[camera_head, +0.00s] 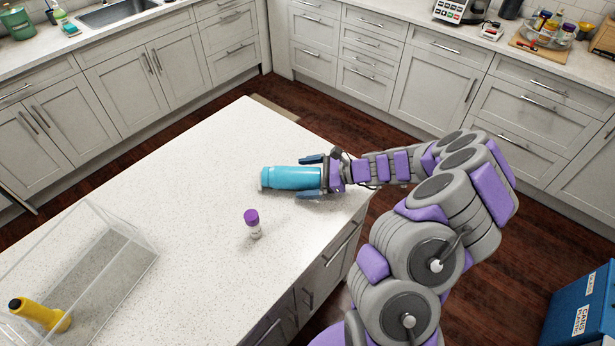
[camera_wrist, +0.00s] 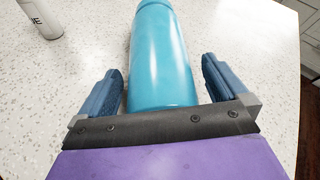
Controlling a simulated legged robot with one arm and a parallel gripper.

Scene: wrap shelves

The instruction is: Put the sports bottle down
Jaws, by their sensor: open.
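The sports bottle (camera_head: 290,178) is light blue and lies on its side on the white island counter (camera_head: 190,200), near its right edge. It also shows in the wrist view (camera_wrist: 163,60), pointing away from the palm. My gripper (camera_head: 312,178) is around the near end of the bottle. In the wrist view its two blue fingers (camera_wrist: 163,88) stand apart, one on each side, with a gap between each finger and the bottle. Whether the bottle's end touches the palm I cannot tell.
A small white bottle with a purple cap (camera_head: 253,223) stands in front of the blue bottle; its white body shows in the wrist view (camera_wrist: 42,18). A clear box (camera_head: 120,235) and a yellow-and-black object (camera_head: 40,313) are at lower left. The counter's far left part is clear.

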